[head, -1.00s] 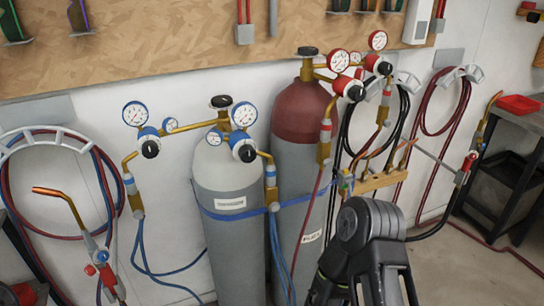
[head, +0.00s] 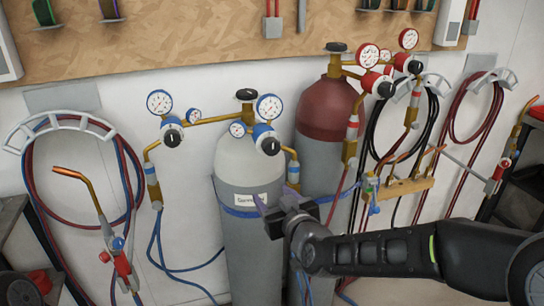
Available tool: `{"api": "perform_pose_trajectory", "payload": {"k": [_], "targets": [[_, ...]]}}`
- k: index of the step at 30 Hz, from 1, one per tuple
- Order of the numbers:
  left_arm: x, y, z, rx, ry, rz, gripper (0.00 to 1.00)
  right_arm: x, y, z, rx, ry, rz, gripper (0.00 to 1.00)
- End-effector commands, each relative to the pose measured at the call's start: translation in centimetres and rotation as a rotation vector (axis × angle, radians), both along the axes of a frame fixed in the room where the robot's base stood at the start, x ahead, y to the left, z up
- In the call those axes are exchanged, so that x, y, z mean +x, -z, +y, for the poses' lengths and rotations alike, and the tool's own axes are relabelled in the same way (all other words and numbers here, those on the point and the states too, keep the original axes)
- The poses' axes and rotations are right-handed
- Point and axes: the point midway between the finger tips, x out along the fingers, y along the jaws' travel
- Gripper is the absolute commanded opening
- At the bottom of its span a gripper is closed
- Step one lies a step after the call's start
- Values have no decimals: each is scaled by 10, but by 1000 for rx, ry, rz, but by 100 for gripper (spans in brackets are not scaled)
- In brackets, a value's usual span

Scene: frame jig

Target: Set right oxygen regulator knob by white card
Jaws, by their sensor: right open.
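The oxygen cylinder (head: 250,255) is grey with a pale top and blue-ringed gauges. Its right regulator has a blue body with a black knob (head: 270,146) facing me, below the right gauge (head: 269,107). A left knob (head: 172,138) sits on the other regulator. A white label (head: 252,200) is on the cylinder's front; I cannot make out a separate white card. My right gripper (head: 262,204) is open, in front of the cylinder beside the label and below the right knob, apart from the knob. It covers part of the cylinder and the blue strap. My left gripper is not in view.
A red-topped cylinder (head: 328,110) with red-ringed gauges stands to the right. Blue hoses (head: 157,240) hang at the left. A torch (head: 75,185) stands at the left, and a brass torch holder (head: 405,187) is at the right. Hose racks hang on the wall.

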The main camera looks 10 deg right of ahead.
Motion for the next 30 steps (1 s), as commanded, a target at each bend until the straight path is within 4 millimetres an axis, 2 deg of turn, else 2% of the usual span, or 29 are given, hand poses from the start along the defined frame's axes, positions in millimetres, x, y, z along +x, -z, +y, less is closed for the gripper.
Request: {"api": "perform_pose_trajectory", "payload": {"k": [1,3,6,9,20,23,30], "targets": [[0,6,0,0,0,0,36,-1,-32,-6,-16,13,-77,59],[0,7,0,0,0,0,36,-3,-66,-13,-37,28,-153,59],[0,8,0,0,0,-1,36,-6,-91,-18,-51,43,-206,59],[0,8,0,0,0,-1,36,-7,-96,-19,-55,45,-216,59],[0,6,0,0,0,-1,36,-1,-94,-18,-54,44,-211,59],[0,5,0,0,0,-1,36,8,-95,-18,-54,44,-211,59],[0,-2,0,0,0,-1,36,45,-94,-15,-54,43,-210,59]]}}
